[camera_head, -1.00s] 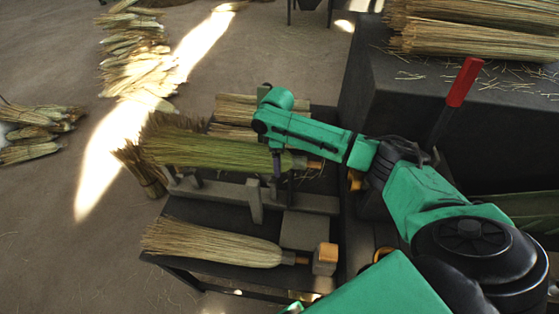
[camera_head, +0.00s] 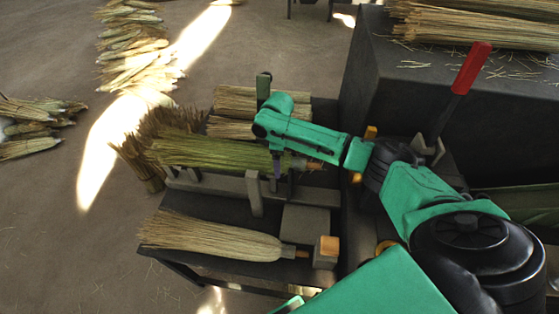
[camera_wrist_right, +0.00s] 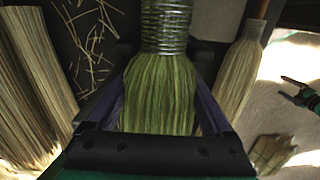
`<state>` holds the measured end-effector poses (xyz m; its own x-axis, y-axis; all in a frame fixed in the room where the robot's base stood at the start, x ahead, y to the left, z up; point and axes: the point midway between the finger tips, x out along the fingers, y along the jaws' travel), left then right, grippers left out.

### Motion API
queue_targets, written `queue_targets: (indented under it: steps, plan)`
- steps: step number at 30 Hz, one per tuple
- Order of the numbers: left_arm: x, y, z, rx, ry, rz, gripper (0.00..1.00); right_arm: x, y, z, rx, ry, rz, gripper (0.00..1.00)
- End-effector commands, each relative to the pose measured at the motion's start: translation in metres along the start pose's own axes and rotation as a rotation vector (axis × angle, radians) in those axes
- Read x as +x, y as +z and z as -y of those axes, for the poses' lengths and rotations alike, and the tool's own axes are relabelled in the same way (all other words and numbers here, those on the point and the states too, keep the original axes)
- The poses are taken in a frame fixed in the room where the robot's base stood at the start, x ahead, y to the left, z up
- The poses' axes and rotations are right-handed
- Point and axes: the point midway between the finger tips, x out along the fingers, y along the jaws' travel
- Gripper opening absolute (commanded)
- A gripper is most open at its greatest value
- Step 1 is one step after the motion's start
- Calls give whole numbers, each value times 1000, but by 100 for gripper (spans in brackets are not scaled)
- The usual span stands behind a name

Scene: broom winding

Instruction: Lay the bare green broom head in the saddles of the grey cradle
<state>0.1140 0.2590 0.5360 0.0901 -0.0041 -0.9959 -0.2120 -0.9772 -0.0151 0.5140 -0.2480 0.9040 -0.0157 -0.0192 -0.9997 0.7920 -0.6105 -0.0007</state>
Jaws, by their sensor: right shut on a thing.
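The green broom head (camera_head: 215,153) lies roughly level over the grey cradle (camera_head: 225,185), bristles to the left. My right gripper (camera_head: 277,163) is shut on it near its bound end. In the right wrist view the green bristles (camera_wrist_right: 160,95) lie between the two fingers, and silver-grey bands (camera_wrist_right: 165,30) circle the neck. Whether the head touches the saddles is hidden by the gripper and bristles. A teal, two-pronged dark tip (camera_wrist_right: 300,93) at the right of the wrist view looks like my left gripper. It is too small to tell its opening.
A straw broom (camera_head: 215,238) lies in front of the cradle, beside an orange-topped block (camera_head: 326,250). Straw bundles (camera_head: 240,102) lie behind. A red-handled lever (camera_head: 470,68) rises at the right, by a dark bench (camera_head: 390,80) with straw.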

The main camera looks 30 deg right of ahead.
Motion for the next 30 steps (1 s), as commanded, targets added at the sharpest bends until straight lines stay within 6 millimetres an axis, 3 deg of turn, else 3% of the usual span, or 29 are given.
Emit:
queue_targets:
  steps: [14,15,16,25,30]
  plan:
    - [-7,0,1,0,-1,1,100,-1,0,0,0,0,-2,5]
    - [-7,0,1,0,-1,1,100,-1,0,0,0,1,-2,93]
    - [-7,0,1,0,-1,1,100,-1,0,0,0,1,-2,100]
    - [-6,0,1,1,-1,1,100,-5,0,0,0,0,-1,100]
    - [0,0,1,1,-1,0,100,-38,0,-1,0,3,-5,100]
